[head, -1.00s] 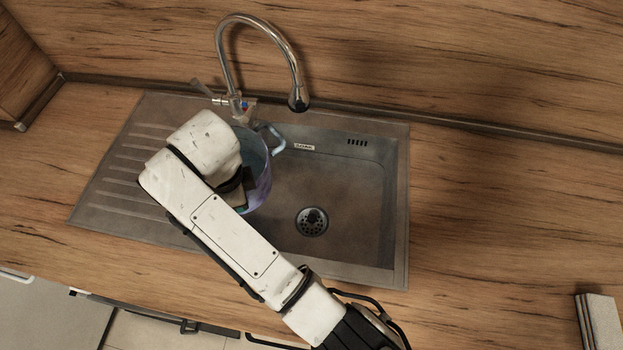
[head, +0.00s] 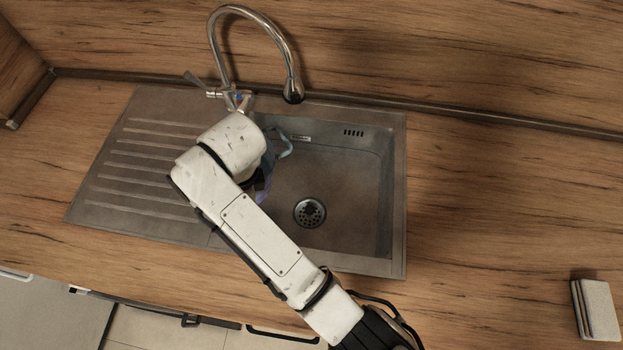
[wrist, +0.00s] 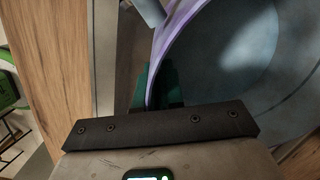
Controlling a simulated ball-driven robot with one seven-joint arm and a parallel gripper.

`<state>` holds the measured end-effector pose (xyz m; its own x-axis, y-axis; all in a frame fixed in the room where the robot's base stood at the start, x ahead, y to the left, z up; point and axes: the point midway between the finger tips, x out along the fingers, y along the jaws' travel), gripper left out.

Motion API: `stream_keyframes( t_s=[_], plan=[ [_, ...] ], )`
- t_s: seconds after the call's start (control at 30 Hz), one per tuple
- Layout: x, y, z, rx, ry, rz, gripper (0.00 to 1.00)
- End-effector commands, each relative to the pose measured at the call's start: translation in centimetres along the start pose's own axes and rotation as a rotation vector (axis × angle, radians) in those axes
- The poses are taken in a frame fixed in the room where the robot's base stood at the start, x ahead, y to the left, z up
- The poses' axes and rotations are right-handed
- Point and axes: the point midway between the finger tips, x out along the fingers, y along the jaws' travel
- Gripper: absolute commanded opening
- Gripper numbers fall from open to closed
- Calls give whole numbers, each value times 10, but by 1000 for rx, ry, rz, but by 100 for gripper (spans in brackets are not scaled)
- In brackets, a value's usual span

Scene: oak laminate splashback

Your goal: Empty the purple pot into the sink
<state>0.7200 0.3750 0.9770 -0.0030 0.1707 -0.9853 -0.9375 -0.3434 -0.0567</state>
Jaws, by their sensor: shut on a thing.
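The purple pot (head: 264,186) is over the left part of the sink basin in the head view, mostly hidden behind my arm. Its pale blue handle (head: 283,147) sticks out at the back right. In the wrist view the pot (wrist: 215,70) shows its purple rim and grey-blue inside; I cannot make out what it contains. My gripper (wrist: 155,88) is shut on the pot's wall at the rim, its green fingers partly hidden. The steel sink (head: 345,235) has an open basin with a round drain, clear to the right of the pot.
The curved tap (head: 291,70) rises behind the basin, its spout right of the pot. A ribbed drainboard (head: 125,175) lies to the left. A sponge-like block (head: 597,309) lies on the wooden counter (head: 490,220) at the far right. The counter between is clear.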

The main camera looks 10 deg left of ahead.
Motion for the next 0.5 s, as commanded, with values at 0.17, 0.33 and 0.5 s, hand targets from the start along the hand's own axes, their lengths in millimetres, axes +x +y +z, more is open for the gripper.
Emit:
stream_keyframes(
  t_s=[0.17,0.33,0.5],
  plan=[
    [-2,-1,-6,3,-93,-20,0],
    [-3,0,-13,6,-176,-31,0],
    [-3,1,-20,9,-260,-42,0]
  ],
)
